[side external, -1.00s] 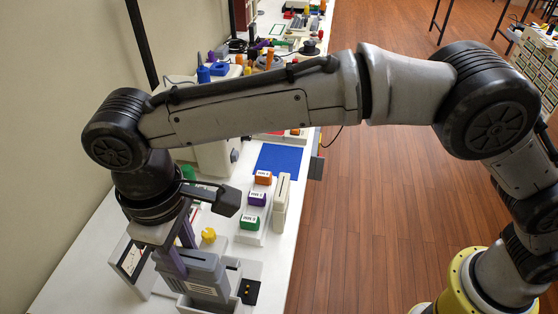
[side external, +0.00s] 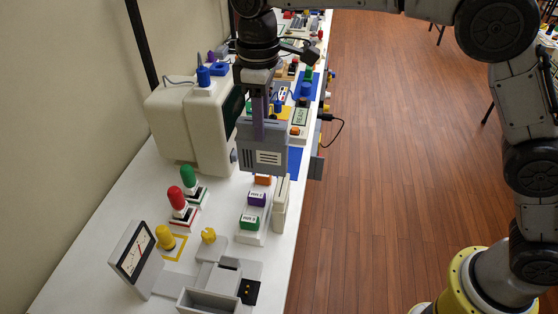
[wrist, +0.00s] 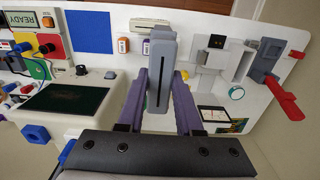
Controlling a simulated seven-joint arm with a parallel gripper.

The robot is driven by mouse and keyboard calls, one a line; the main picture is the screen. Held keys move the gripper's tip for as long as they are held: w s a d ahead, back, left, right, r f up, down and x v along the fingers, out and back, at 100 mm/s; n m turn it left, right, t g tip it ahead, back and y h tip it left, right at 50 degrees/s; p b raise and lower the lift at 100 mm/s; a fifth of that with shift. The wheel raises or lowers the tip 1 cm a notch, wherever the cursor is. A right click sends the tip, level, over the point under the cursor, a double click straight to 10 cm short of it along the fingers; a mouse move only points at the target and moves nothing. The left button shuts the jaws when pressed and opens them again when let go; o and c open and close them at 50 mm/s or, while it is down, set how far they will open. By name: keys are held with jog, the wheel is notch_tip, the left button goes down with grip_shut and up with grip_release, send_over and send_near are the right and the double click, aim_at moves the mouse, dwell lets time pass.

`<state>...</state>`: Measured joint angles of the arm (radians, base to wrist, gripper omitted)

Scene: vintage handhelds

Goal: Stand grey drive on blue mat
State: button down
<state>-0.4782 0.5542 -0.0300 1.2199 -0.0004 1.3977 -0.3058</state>
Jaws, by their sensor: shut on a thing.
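The grey drive (side external: 262,157) is upright in my gripper (side external: 258,130), held between its purple fingers, and appears raised above the table. In the wrist view the narrow top of the drive (wrist: 161,65), with a dark slot, sits between the two fingers (wrist: 160,80). The blue mat (side external: 295,163) lies flat on the table, partly hidden behind the drive in the side view. It shows bare in the wrist view (wrist: 88,30), to the left of the drive and apart from it there.
A cream monitor (side external: 185,130) stands left of the drive. A rack with labelled cartridges (side external: 252,222) and a slim cream case (side external: 281,205) are nearer the camera. A ready-display handheld (side external: 300,117) lies beyond the mat. An open grey tray (side external: 208,301) is in front.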

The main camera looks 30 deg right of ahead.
jog(key=w+d, duration=0.2)
jog(key=d, duration=1.4)
jog(key=w+a+f, duration=0.1)
jog(key=w+f, duration=0.6)
jog(key=f, duration=0.3)
jog(key=w+a+f, duration=0.1)
jog(key=w+f, duration=0.6)
jog(key=f, duration=0.3)
jog(key=shift+f, duration=0.3)
jog(key=c, duration=0.6)
grip_release()
